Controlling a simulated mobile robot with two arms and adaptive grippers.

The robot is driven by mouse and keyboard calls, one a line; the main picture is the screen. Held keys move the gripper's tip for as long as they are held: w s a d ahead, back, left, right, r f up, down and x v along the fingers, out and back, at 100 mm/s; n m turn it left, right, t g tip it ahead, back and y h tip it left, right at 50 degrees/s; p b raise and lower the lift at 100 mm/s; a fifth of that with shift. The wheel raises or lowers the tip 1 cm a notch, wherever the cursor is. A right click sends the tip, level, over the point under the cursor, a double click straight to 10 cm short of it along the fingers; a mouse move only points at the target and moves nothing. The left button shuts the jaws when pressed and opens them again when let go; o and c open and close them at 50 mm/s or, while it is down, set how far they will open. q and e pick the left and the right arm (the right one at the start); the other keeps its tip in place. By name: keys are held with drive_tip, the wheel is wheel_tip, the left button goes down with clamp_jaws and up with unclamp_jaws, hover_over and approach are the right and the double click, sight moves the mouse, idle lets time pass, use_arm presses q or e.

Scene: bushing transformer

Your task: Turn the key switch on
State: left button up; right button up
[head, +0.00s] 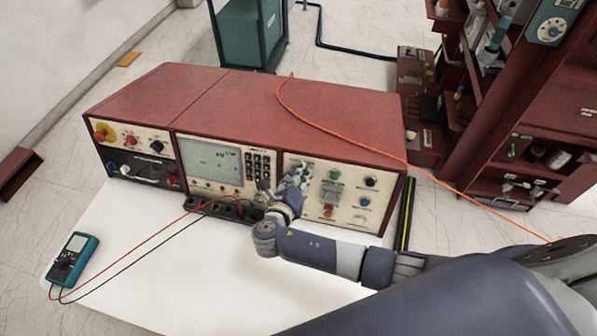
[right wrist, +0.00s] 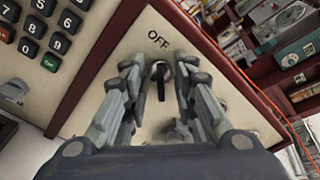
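The key switch (right wrist: 160,82) shows in the right wrist view as a small dark upright piece below the printed word OFF, on the cream panel. My right gripper (right wrist: 158,76) is open, with one finger on each side of the key and a gap to it on both sides. In the head view my right gripper (head: 300,172) is in front of the left part of the right-hand panel (head: 351,228), and it hides the key switch there. My left gripper is not in view.
The red-topped console (head: 235,95) stands on a white table (head: 125,250). A teal multimeter (head: 73,259) lies at left, its red and black leads running to a dark terminal strip (head: 222,207). An orange cable (head: 345,146) crosses the console top.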

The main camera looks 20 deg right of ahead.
drive_tip(key=shift+w+d, duration=0.1)
drive_tip(key=shift+w, duration=0.05)
drive_tip(key=shift+c, duration=1.1)
drive_tip(key=shift+f, duration=0.1)
clamp_jaws()
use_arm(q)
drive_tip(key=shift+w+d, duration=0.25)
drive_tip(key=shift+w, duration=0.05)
